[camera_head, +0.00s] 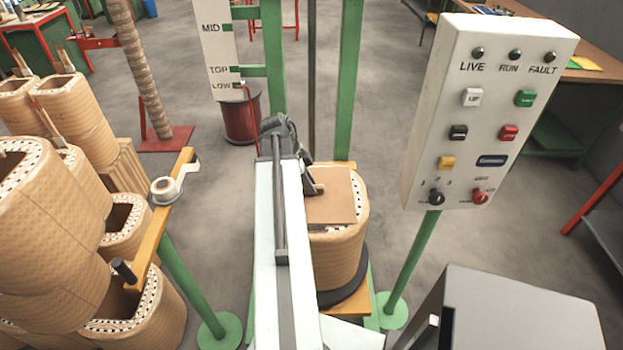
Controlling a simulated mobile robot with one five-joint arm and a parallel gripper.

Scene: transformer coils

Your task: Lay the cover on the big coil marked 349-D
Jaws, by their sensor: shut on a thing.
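A big tan wrapped coil (345,257) stands upright on a black disc (348,296), just right of my arm. No marking such as 349-D can be read on it from here. The cover, a flat brown square sheet (334,207), lies level over the coil's top opening, and part of the dotted rim shows around it. I cannot tell whether the sheet touches the rim or hangs just above it. My gripper (316,188) is shut on the sheet's left edge. My arm hides the left side of the coil and sheet.
A white control box (487,110) on a green post stands close at right. A green mast (348,80) rises behind the coil. Several wrapped coils (50,215) are stacked at left. A yellow bar (158,222) with a tape roll (164,188) stands between.

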